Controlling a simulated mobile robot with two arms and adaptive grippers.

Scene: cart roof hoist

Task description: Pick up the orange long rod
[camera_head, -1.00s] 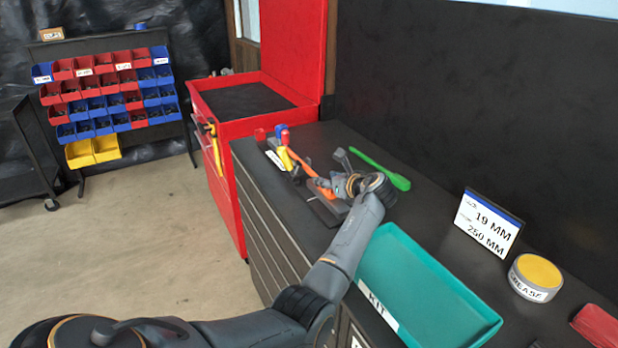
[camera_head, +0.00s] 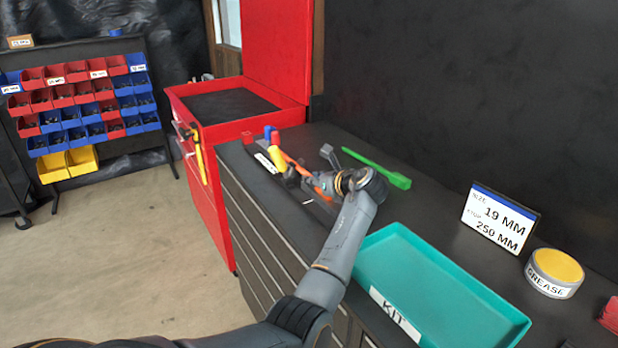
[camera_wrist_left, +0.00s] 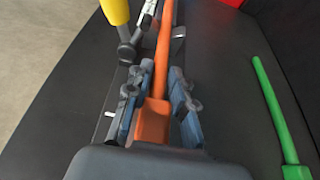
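The orange long rod (camera_head: 292,163) lies on the dark cabinet top, partly hidden by my left gripper in the head view. In the left wrist view the orange rod (camera_wrist_left: 161,60) runs away between the two fingers, with its thicker orange end near the palm. My left gripper (camera_wrist_left: 157,90) has its fingers apart, one on each side of the rod, with a gap beside the thin shaft. In the head view my left gripper (camera_head: 322,184) is low over the cabinet top. My right gripper is not in view.
A yellow-handled tool (camera_head: 278,158) lies close left of the rod. A green rod (camera_head: 372,165) lies to the right. A teal kit tray (camera_head: 455,270), size sign (camera_head: 498,220) and grease tin (camera_head: 554,272) stand nearer. A red tool chest (camera_head: 205,110) adjoins the cabinet's far end.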

